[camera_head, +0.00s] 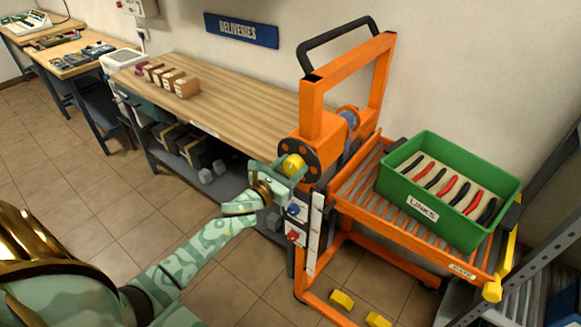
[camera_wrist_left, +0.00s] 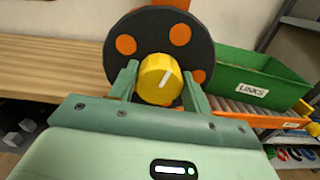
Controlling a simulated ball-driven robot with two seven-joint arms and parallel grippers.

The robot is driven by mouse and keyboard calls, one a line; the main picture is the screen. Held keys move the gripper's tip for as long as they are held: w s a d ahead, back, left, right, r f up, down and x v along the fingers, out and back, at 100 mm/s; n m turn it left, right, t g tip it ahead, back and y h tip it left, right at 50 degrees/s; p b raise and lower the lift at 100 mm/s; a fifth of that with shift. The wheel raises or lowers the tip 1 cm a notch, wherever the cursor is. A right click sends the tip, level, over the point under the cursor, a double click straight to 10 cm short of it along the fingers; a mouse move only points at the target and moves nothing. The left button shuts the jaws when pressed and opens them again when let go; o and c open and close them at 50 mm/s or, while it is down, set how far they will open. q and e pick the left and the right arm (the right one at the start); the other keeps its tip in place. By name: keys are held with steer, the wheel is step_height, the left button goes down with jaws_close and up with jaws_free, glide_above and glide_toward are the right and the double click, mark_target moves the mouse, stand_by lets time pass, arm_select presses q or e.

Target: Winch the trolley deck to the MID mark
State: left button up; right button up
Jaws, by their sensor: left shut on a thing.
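The orange trolley (camera_head: 313,120) stands against the wall with its roller deck (camera_head: 375,208) at about bench height. A dark winch wheel with orange spots (camera_wrist_left: 122,80) sits on its upright and carries a yellow knob (camera_head: 293,164). My left gripper (camera_head: 285,172) is shut on that knob, which shows between its fingers in the wrist view (camera_wrist_left: 158,78) with a white line on its face. A white scale strip (camera_head: 316,235) runs down the front post; its marks are too small to read. My right gripper is not in view.
A green LINKS crate (camera_head: 400,195) with red and black links stands on the deck. A yellow gate handle (camera_head: 493,290) is at the deck's right end. A wooden bench (camera_head: 225,100) with several small boxes (camera_head: 187,87) stands left of the trolley.

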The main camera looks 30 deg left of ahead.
arm_select(q)
steer(key=shift+n, duration=0.4)
steer(key=n, duration=0.4)
steer(key=shift+a+n+p, duration=0.15)
steer(key=shift+n+p, duration=0.15)
steer(key=shift+n, duration=0.1)
steer(key=n, duration=0.4)
steer(key=shift+p, duration=0.4)
steer(key=n+p, duration=0.1)
steer(key=n, duration=0.4)
steer(key=shift+a, duration=0.1)
steer(key=n+p, duration=0.1)
steer(key=n, duration=0.4)
steer(key=shift+f+p, duration=0.2)
steer(key=shift+p, duration=0.2)
steer(key=n+p, duration=0.1)
steer(key=n, duration=0.4)
steer(key=n+p, duration=0.2)
steer(key=n, duration=0.3)
steer(key=shift+f, duration=0.2)
steer(key=n+p, duration=0.1)
steer(key=n, duration=0.4)
steer(key=shift+f+n, duration=0.1)
steer(key=shift+n, duration=0.3)
steer(key=shift+s+d+n+p, duration=0.15)
steer(key=shift+n+p, duration=0.15)
steer(key=shift+n, duration=0.8)
steer(key=shift+w+d+n+p, duration=0.15)
steer(key=shift+n+p, duration=0.1)
steer(key=shift+n, duration=0.85)
